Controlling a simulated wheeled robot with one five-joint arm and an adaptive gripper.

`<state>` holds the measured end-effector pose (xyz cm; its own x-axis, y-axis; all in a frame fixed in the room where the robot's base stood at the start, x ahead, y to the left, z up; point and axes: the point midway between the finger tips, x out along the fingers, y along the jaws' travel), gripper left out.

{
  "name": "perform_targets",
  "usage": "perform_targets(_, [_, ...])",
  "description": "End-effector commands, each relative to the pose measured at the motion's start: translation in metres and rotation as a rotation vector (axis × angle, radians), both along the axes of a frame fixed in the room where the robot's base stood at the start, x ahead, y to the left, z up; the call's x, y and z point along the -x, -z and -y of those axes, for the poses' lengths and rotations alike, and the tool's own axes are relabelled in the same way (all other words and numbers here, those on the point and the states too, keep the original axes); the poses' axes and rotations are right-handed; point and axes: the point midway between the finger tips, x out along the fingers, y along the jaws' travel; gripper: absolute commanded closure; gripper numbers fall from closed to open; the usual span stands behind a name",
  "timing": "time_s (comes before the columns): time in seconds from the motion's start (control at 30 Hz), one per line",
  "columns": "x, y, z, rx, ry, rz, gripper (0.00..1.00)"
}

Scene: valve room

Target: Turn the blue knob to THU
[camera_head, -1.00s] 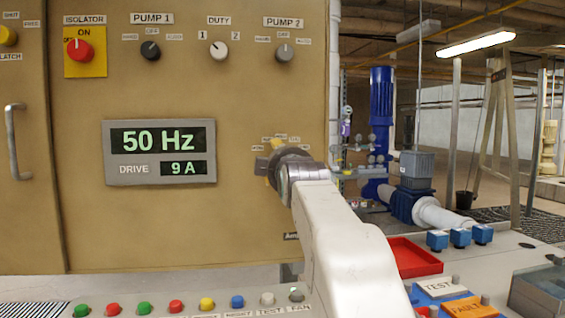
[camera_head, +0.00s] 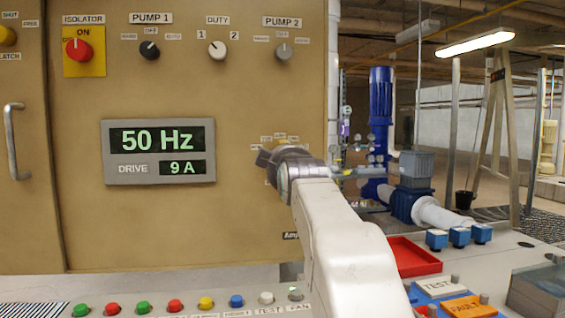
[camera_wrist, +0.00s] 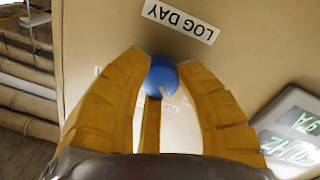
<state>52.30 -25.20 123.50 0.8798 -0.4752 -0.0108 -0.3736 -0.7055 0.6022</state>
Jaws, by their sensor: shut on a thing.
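Part of a white mark shows on the knob. Small day labels around it are mostly hidden or too small to read. In the head view my gripper (camera_head: 270,160) is at the panel's right side, and my wrist and arm hide the knob there.
A drive display (camera_head: 160,152) reading 50 Hz and 9 A is left of my gripper. Above are the red isolator (camera_head: 78,50) and several selector knobs.

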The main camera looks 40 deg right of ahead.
Motion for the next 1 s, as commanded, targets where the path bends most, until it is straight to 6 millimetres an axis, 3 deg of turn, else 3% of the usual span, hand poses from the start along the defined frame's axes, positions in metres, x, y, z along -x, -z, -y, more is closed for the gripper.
perform_targets(0.2, [-0.0008,-0.0027,-0.0016,-0.116,-0.002,0.064,1.0])
perform_targets(0.57, [-0.0007,-0.0036,-0.0019,-0.131,-0.002,0.075,1.0])
perform_targets(0.6, [-0.0006,-0.0039,-0.002,-0.131,-0.003,0.075,0.64])
perform_targets(0.87, [-0.0003,-0.0024,-0.0011,-0.132,-0.001,0.071,0.41])
perform_targets(1.0, [-0.0002,-0.0018,-0.0007,-0.133,0.0,0.07,0.41])
